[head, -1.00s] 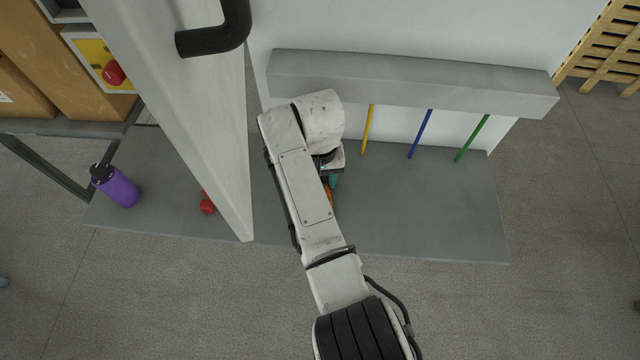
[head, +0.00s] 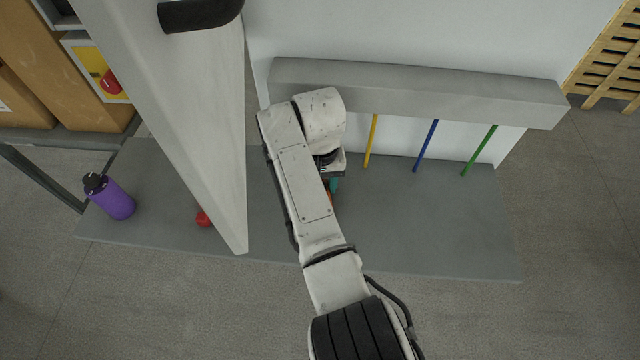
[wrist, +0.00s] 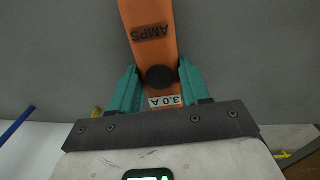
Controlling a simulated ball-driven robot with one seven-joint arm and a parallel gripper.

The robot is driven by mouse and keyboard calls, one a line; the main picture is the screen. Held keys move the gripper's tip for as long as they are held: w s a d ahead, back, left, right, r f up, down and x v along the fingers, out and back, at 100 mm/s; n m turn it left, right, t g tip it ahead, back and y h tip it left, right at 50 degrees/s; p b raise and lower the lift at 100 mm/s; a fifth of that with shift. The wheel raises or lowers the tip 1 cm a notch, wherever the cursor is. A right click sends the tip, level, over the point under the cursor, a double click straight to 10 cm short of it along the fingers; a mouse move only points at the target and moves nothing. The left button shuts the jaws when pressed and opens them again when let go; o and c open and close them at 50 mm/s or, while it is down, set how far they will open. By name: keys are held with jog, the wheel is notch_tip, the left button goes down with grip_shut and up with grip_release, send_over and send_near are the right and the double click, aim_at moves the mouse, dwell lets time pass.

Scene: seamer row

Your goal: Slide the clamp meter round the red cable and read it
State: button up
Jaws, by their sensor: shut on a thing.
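The orange clamp meter (wrist: 147,40) carries the word AMPS, a round black knob and a small tag reading 3.0 A. My gripper (wrist: 160,84) is shut on it, one teal finger on each side of the body. In the head view only a sliver of the meter (head: 330,199) and teal finger shows beside my arm. The meter's jaw end is outside the wrist view. No red cable shows in either view; my arm covers the ledge left of the yellow cable. I cannot tell whether the meter is around a cable.
Yellow (head: 371,141), blue (head: 426,146) and green (head: 479,150) cables run between a grey overhead duct (head: 420,92) and the grey ledge (head: 440,225). A white upright panel (head: 190,130) stands close left of my arm. A purple bottle (head: 113,200) and a red object (head: 203,219) are farther left.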

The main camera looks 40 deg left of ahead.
jog(key=o, duration=1.3)
jog(key=shift+c, duration=0.2)
notch_tip(320, 180, up, 11)
jog(key=shift+f, duration=0.15)
